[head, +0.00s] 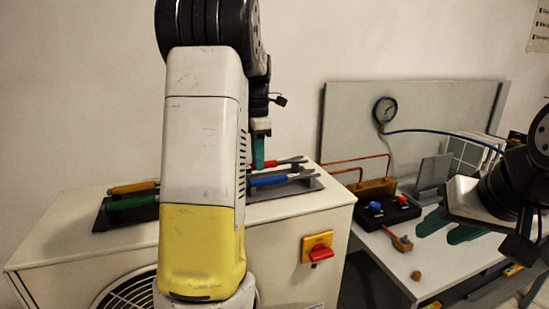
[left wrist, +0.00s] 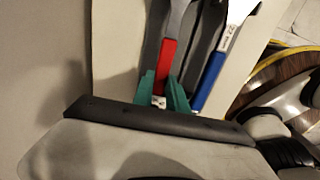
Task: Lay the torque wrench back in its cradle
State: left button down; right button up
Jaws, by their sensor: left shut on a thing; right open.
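My left gripper (head: 258,152) points down above the right part of the white cabinet top, partly hidden by my own arm. Its teal fingers (left wrist: 164,92) are shut on the red handle of a wrench (left wrist: 168,62); the red-handled wrench also shows in the head view (head: 285,162). A blue-handled wrench (left wrist: 210,80) lies beside it. The dark cradle (head: 312,187) lies under these tools; I cannot tell whether the red-handled wrench touches it. My right gripper (head: 447,226) is open and empty above the grey bench at the right.
Green-handled (head: 130,202) and orange-handled (head: 132,187) tools lie in a dark holder at the cabinet's left. A red switch (head: 320,253) is on the cabinet front. The bench (head: 400,272) carries a black box with knobs (head: 388,209); a pressure gauge (head: 385,109) stands behind.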

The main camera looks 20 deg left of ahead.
pick_arm(q)
jog(key=shift+f, duration=0.5)
jog(key=c, duration=1.3)
grip_release()
jog(key=shift+o, duration=0.2)
jog(key=shift+r, duration=3.9)
